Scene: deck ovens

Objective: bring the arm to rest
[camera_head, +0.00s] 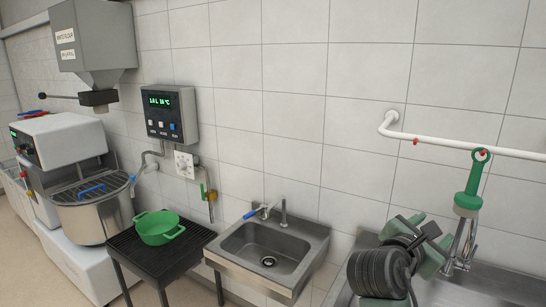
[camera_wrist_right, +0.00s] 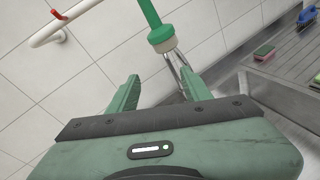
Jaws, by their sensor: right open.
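My right arm comes in at the lower right of the head view, and its green right gripper (camera_head: 436,240) is over the edge of the large sink. In the right wrist view the right gripper (camera_wrist_right: 160,76) has its two fingers spread, with nothing held between them. A whisk-like tool with a green handle (camera_head: 468,195) hangs from the white wall rail, just right of the gripper. Its green handle (camera_wrist_right: 160,36) and wires show beyond the fingertips in the wrist view; the wires appear close to the right finger. My left gripper is not in view.
The white rail (camera_head: 460,148) runs along the tiled wall. A steel sink (camera_head: 322,235) and a dark stand (camera_head: 125,245) with a green pot (camera_head: 158,229) are to the left, then a mixer (camera_head: 60,140). A sponge (camera_wrist_right: 265,51) and blue brush (camera_wrist_right: 306,16) lie on the drainboard.

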